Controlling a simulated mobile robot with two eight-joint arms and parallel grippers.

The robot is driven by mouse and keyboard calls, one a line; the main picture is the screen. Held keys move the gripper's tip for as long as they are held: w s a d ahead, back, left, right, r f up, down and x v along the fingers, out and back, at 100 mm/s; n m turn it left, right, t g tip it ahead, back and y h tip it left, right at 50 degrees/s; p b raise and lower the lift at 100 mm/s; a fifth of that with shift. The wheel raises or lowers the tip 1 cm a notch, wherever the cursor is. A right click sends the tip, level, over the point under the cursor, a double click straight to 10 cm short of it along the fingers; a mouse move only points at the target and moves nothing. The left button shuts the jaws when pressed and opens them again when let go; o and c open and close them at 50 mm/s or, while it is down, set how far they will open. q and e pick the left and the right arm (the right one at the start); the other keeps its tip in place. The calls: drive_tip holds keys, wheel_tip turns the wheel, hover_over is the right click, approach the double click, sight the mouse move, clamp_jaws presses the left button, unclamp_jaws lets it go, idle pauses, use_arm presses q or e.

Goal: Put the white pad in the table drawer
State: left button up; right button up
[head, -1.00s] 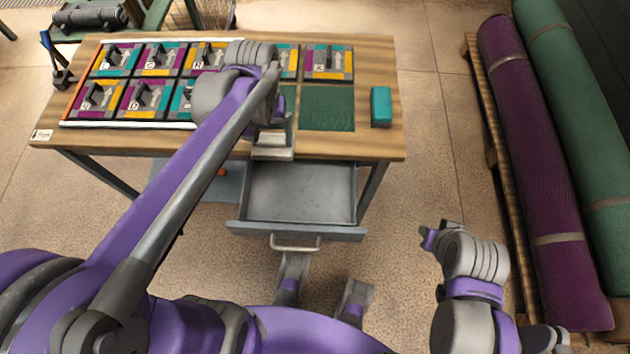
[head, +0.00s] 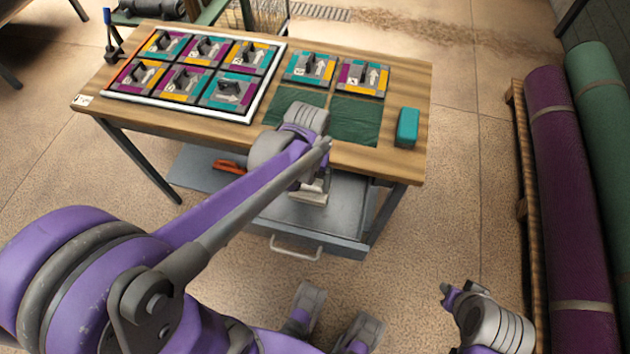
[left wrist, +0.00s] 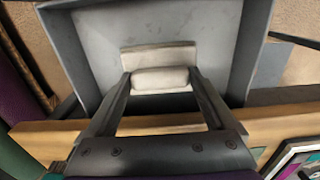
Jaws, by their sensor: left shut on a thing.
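The white pad (left wrist: 160,78) is a pale block with a wider plate on its far side, held between the two fingers of my left gripper (left wrist: 160,84). In the head view the pad (head: 315,190) shows below my left wrist, over the pulled-out table drawer (head: 345,205). The drawer is a grey metal tray with a bar handle, and the wrist view shows its bare floor (left wrist: 90,50) around the pad. I cannot tell whether the pad touches the floor. My right gripper (head: 450,294) is low at the right, away from the table; its jaws are unclear.
The wooden table top (head: 375,160) carries several coloured tiles in a white-edged frame (head: 190,116), two tiles outside it, dark green mats (head: 357,121) and a teal block (head: 407,127). An orange-handled tool (head: 229,166) lies below. Rolled rugs (head: 565,170) lie on a pallet at right.

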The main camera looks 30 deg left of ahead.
sight(310, 191)
use_arm(q)
wheel_tip(310, 191, down, 5)
drive_tip(key=shift+r+b, duration=0.15)
drive_tip(key=shift+b, duration=0.3)
drive_tip(key=w, duration=0.2)
drive_tip(key=w+f, duration=0.1)
drive_tip(key=w, duration=0.1)
drive_tip(key=shift+a, duration=0.4)
drive_tip(key=shift+f+b, duration=0.2)
drive_tip(key=shift+b, duration=0.1)
drive_tip(key=shift+f, duration=0.15)
drive_tip(key=o, duration=1.2)
drive_tip(key=shift+o, duration=0.2)
